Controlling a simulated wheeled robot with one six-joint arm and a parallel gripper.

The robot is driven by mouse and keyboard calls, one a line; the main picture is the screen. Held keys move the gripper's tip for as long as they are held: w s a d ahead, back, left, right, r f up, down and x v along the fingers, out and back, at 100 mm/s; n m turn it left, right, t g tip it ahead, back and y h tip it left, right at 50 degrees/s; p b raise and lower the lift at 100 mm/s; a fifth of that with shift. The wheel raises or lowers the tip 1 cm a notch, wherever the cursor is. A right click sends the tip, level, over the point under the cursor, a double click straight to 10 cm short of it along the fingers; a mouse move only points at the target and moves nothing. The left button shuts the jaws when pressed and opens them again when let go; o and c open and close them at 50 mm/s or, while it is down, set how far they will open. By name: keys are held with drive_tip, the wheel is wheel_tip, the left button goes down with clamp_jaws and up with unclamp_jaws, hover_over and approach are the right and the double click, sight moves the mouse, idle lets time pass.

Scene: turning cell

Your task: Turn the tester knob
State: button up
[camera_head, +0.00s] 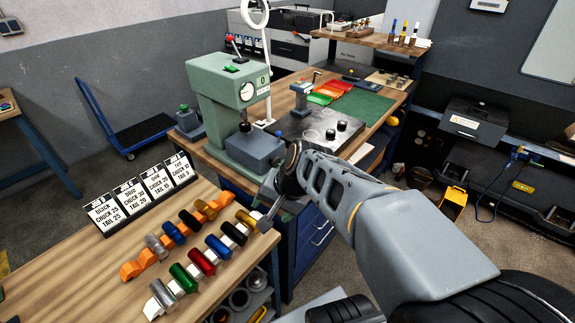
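The tester appears to be the pale green bench machine (215,88) on the wooden bench, with a round dial gauge and a red-tipped lever on top. A small black knob (245,127) sits above the grey-blue block (254,152) at its base. I cannot tell whether this is the tester knob. Two other black knobs (342,126) stand on a dark plate to the right. My gripper (262,203) is in front of and below the grey-blue block, near the bench corner. Its fingers look spread, with nothing seen between them. It is apart from the knobs.
A nearer wooden table (100,270) at lower left holds coloured cylinders on racks and several label cards (145,192). A green mat (360,107) and red and orange sheets lie on the bench behind. A blue trolley (130,125) stands on the floor at left.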

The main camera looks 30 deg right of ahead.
drive_tip(key=w+d+f+m+t+y+b, duration=0.1)
drive_tip(key=w+d+f+m+t+y, duration=0.15)
drive_tip(key=w+m, duration=0.45)
drive_tip(key=m+t+b, duration=0.2)
drive_tip(key=m+t, duration=0.4)
drive_tip(key=m, duration=1)
approach(278, 163)
drive_tip(key=p+x, duration=0.1)
drive_tip(key=x, duration=0.7)
drive_tip(key=shift+w+a+f+p, duration=0.1)
drive_tip(key=shift+w+a+p, duration=0.1)
drive_tip(key=shift+p, duration=0.1)
drive_tip(key=shift+w+a+f, duration=0.3)
drive_tip(key=shift+w, duration=0.25)
drive_tip(key=shift+c, duration=0.4)
